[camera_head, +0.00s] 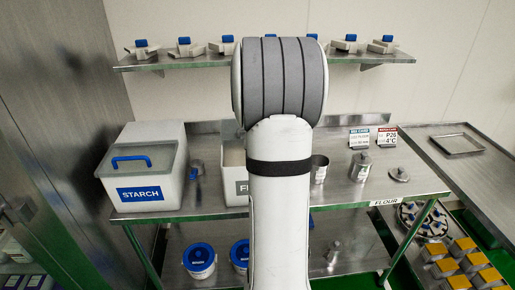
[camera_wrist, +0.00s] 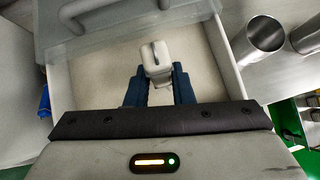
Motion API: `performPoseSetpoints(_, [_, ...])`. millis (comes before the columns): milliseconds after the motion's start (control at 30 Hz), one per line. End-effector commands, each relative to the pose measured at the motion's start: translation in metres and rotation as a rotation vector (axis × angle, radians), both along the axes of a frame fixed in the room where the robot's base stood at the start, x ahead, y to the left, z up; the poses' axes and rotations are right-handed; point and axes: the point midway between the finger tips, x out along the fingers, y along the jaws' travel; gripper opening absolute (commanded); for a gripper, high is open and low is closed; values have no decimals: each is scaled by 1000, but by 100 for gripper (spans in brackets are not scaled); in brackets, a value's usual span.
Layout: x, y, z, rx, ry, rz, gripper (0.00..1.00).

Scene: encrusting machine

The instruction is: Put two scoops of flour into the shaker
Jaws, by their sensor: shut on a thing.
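The flour bin (camera_head: 233,158) stands on the steel table, mostly hidden behind my arm; only the start of its label shows. In the wrist view the bin (camera_wrist: 62,85) is open, with pale flour (camera_wrist: 105,75) inside. My gripper (camera_wrist: 157,82) is over the bin, its dark blue fingers shut on a pale scoop (camera_wrist: 155,55). The scoop's bowl and any load in it cannot be made out. An open steel cup (camera_head: 320,168), possibly the shaker, stands right of the bin and shows in the wrist view (camera_wrist: 260,38). A second steel vessel (camera_head: 361,168) stands beside it.
A starch bin (camera_head: 140,195) with a blue-handled lid stands left. A clear lid (camera_wrist: 100,22) covers the far part of the flour bin. A steel lid (camera_head: 399,175) lies at the right. A shelf (camera_head: 270,60) runs above; blue-lidded tubs (camera_head: 200,259) stand below.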

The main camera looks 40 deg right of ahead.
Motion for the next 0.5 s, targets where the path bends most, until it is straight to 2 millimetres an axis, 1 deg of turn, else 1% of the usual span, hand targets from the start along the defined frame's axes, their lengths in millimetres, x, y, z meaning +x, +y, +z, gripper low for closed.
performPoseSetpoints(33, [5, 7, -5, -31, 19, 9, 0])
performPoseSetpoints(500, [23, 33, -14, -347, 232, 9, 0])
